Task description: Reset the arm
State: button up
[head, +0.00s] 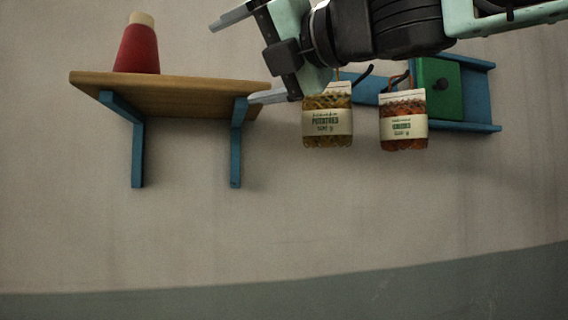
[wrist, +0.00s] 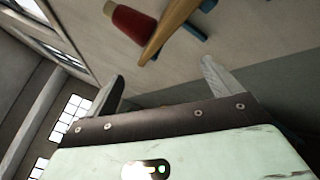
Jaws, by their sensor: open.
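My gripper (head: 240,57) is open and empty, at the upper middle of the head view, in front of the wall. Its two grey fingers point left and stand wide apart; the lower fingertip overlaps the right end of the shelf in the picture. The fingers also show spread apart in the wrist view (wrist: 158,85), with nothing between them. My arm reaches in from the upper right and hides part of the hook rack behind it.
A red cone with a pale top (head: 137,48) stands on a wooden shelf (head: 185,90) with blue brackets. A green box (head: 438,90) sits in a blue frame (head: 480,100). The wall below is clear.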

jog(key=w+d+f+m+h, duration=0.1)
jog(key=d+f+m+h, duration=0.2)
jog(key=f+m, duration=0.55)
jog(key=d+f+m+g+h+b, duration=0.15)
jog(key=f+m+h, duration=0.25)
jog(key=f, duration=0.9)
jog(key=w+d+f+m+h, duration=0.1)
jog(key=d+f+m+h, duration=0.2)
jog(key=f+m, duration=0.6)
jog(key=s+d+f+m+g+h, duration=0.2)
jog(key=s+d+f+m+g, duration=0.2)
jog(key=s+f, duration=0.6)
jog(key=s+d+f+m+g+h, duration=0.2)
jog(key=s+d+f+m+g, duration=0.2)
jog(key=f, duration=0.9)
jog(key=s+d+g, duration=0.1)
jog(key=s+d, duration=0.2)
jog(key=s, duration=0.2)
jog(key=shift+s+d+f+m+b, duration=0.3)
jog(key=shift+s+f+m+b, duration=0.05)
